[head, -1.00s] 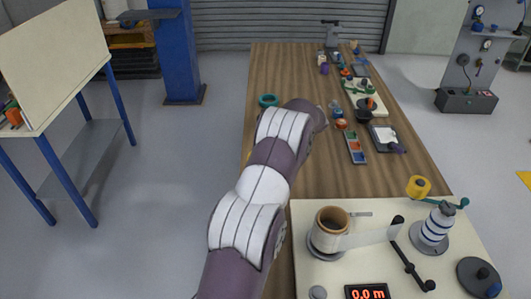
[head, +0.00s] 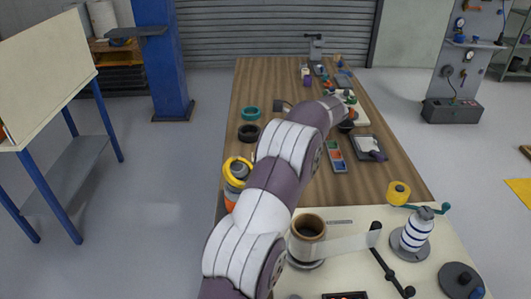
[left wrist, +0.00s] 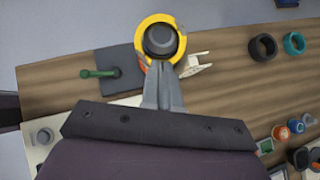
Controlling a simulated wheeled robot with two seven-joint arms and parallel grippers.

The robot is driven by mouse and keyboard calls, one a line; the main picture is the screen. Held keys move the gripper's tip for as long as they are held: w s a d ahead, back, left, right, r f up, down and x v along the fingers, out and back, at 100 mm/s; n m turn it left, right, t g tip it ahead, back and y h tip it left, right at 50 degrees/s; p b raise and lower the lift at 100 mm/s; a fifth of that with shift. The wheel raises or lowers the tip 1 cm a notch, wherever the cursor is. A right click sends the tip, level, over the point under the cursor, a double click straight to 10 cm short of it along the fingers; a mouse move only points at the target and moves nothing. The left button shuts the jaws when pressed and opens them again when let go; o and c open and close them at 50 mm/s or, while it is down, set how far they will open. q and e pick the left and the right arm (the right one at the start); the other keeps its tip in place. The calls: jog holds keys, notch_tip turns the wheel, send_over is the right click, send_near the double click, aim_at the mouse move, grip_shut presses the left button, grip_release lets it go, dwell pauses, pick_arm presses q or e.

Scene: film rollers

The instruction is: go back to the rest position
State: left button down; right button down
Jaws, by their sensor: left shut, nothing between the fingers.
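My left gripper (left wrist: 162,72) is in the left wrist view, with its two fingers together and nothing between them. In that view the fingertips point at the near edge of an orange jar with a yellow ring top (left wrist: 160,22); I cannot tell the height gap. In the head view my left arm crosses the table from the bottom, and its wrist hides the gripper. The jar (head: 236,172) stands at the table's left edge there, partly behind my arm. My right gripper is not in view.
A teal ring (head: 251,113) and a black ring (head: 249,133) lie on the wooden table (head: 380,190). A cream board (head: 350,270) holds a brown tube (head: 308,227), a film strip and a striped roller (head: 417,232). Open floor lies left.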

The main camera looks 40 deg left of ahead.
pick_arm(q)
jog(key=w+m+t+y, duration=0.2)
jog(key=w+m+t, duration=0.85)
jog(key=m, duration=1.15)
jog(key=s+d+f+m+t+h, duration=0.15)
jog(key=d+m+h, duration=0.25)
jog(key=d+m, duration=0.4)
jog(key=s+d+f+m+h, duration=0.2)
jog(key=d+f+m+h, duration=0.15)
jog(key=d+m, duration=0.5)
jog(key=s+d+f+m+g+h, duration=0.1)
jog(key=s+d+m+g, duration=0.1)
jog(key=s+m, duration=0.4)
jog(key=s+d+f+m+g+h, duration=0.1)
jog(key=s+d+m+g, duration=0.2)
jog(key=s+m, duration=0.4)
jog(key=s+d+f+m+g+h, duration=0.1)
jog(key=s+m, duration=0.5)
jog(key=s, duration=1)
jog(key=shift+s+d+f+g, duration=0.15)
jog(key=shift+d+f+g, duration=0.2)
jog(key=shift+d+g, duration=0.75)
